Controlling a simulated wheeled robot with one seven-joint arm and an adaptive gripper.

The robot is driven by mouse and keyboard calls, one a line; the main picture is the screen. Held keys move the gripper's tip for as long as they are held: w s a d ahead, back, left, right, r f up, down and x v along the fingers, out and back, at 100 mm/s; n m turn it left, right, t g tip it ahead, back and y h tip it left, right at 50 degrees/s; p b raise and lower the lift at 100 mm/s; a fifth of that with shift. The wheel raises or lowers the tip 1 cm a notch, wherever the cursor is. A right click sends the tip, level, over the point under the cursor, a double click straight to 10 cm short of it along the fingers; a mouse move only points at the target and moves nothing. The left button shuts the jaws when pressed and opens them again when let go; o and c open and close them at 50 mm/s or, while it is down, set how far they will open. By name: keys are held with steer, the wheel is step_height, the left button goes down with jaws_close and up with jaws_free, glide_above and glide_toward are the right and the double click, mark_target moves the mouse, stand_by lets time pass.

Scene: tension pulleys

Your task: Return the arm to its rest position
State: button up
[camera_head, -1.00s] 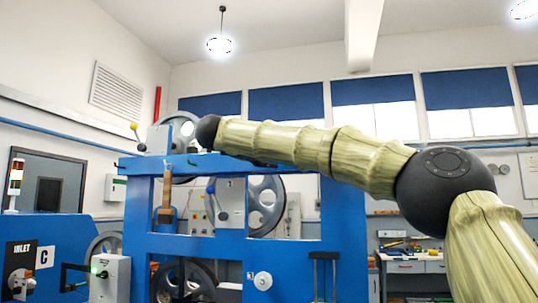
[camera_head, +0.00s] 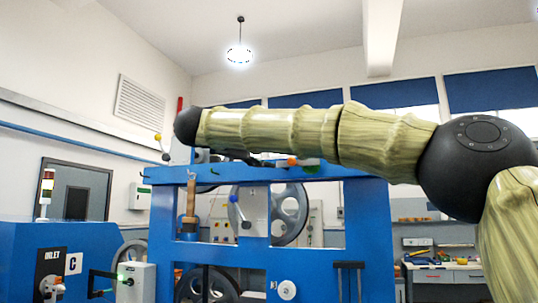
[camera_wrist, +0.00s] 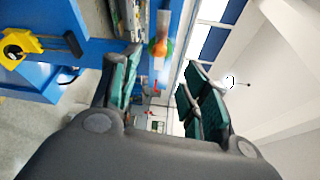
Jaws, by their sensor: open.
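My arm crosses the head view from the lower right to a dark rounded joint at its left end, above the blue machine frame (camera_head: 368,235). My gripper (camera_wrist: 160,88) shows in the wrist view with its two green-padded fingers spread apart. Nothing is held between them. The blue frame and a blurred orange and green item (camera_wrist: 163,47) appear beyond the fingers. In the head view I cannot clearly make out the gripper; my forearm hides part of the frame's top.
A spoked pulley wheel (camera_head: 290,212) sits inside the frame. A blue cabinet marked C (camera_head: 20,235) stands at left. A workbench (camera_head: 450,275) with tools is at right. A yellow part (camera_wrist: 18,47) shows in the wrist view. Open room lies above the frame.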

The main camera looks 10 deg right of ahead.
stand_by(0.4)
